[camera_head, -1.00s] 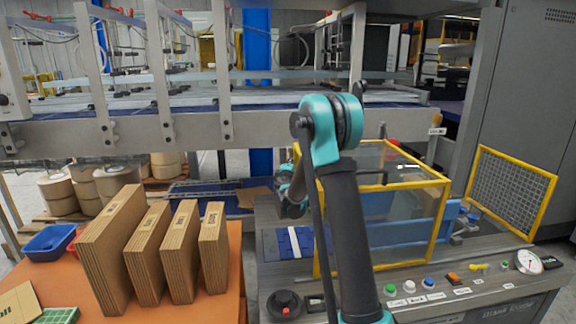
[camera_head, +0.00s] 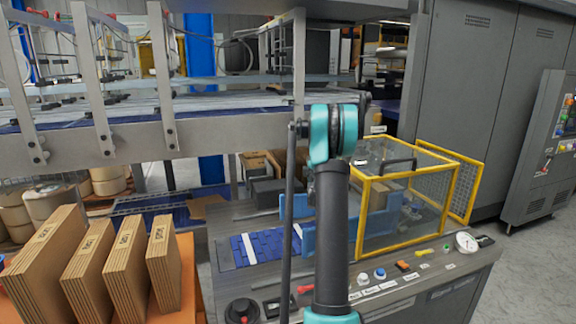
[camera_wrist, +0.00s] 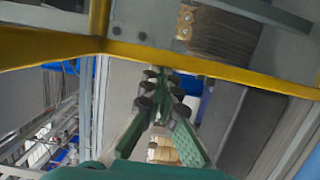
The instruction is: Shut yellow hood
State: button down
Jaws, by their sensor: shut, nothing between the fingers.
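The yellow hood (camera_head: 408,246) is a clear-walled box with a yellow frame and a dark handle (camera_head: 388,164) on top. It stands on the right part of the grey console, and its right side overlaps the mesh panel in the head view. My gripper (camera_wrist: 163,80) is shut and empty in the wrist view. A yellow bar of the hood (camera_wrist: 215,66) crosses the view at its fingertips; I cannot tell whether they touch. In the head view my arm hides the gripper, just left of the hood.
The console (camera_head: 410,290) has buttons, a gauge (camera_head: 466,242) and a black knob (camera_head: 242,311) along its front. A yellow-framed mesh panel (camera_head: 467,180) stands at the right. Flat cartons (camera_head: 163,262) stand on an orange table at the left. A conveyor frame (camera_head: 230,132) runs behind.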

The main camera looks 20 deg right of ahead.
aim_at(363, 203)
jog(key=d, duration=1.4)
jog(key=a, duration=0.4)
jog(key=s+a+n+g+h, duration=0.1)
jog(key=s+a+g+h, duration=0.2)
jog(key=s, duration=1)
jog(key=s+a+n+g+h, duration=0.1)
jog(key=s+a+g+h, duration=0.3)
jog(key=s, duration=1)
jog(key=s+a+g+h, duration=0.4)
jog(key=s+g+h, duration=0.2)
jog(key=s+g, duration=0.4)
jog(key=shift+s+a+f+n+h, duration=0.1)
jog(key=shift+s+f+n+h, duration=0.1)
jog(key=shift+s, duration=0.8)
jog(key=shift+s+f+n+h, duration=0.1)
jog(key=shift+s+f+n, duration=0.1)
jog(key=shift+s, duration=0.95)
jog(key=d, duration=1.4)
